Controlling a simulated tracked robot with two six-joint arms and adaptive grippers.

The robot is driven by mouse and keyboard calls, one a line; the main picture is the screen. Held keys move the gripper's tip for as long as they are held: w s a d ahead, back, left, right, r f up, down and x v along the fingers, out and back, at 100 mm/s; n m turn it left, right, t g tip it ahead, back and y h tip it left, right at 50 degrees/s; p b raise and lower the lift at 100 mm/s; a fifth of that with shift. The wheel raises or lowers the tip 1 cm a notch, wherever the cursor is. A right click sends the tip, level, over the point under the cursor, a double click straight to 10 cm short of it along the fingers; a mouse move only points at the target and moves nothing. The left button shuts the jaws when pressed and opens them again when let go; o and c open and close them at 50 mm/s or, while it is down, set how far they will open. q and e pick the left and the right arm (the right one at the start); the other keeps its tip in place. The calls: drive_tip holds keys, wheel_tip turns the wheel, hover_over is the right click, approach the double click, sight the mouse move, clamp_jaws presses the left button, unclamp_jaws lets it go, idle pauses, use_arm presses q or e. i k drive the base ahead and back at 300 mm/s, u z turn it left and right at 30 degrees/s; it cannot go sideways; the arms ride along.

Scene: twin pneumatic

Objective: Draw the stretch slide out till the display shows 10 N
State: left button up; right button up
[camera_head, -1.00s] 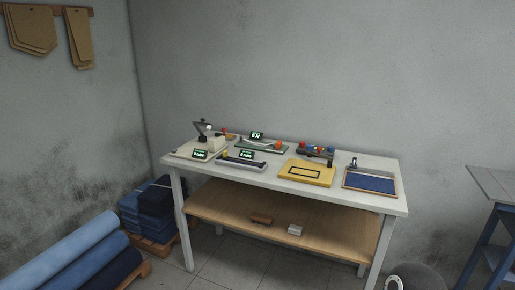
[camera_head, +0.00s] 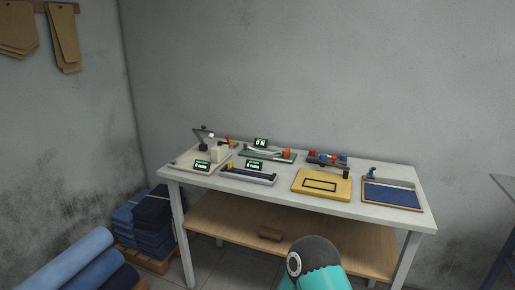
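The stretch device (camera_head: 268,156) is a low green base at the back of the white table, left of the middle. A small dark display (camera_head: 261,142) stands behind it and appears to read 0 N in green digits. An orange-red knob (camera_head: 287,154) sits at its right end, with a pale strip running left from it. I take the knob end to be the slide, though it is small in this view. Neither gripper is in view, and nothing touches the device.
In front is a grey device (camera_head: 248,177) with its own display. To the left is a pale device (camera_head: 201,169) with a display, and to the right a yellow board (camera_head: 322,186) and a blue pad (camera_head: 392,196). A teal-and-dark arm link of mine shows at bottom centre.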

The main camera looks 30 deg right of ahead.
sight(286, 153)
drive_tip(key=z, duration=0.15)
drive_tip(key=i, duration=0.9)
drive_tip(key=z, duration=0.7)
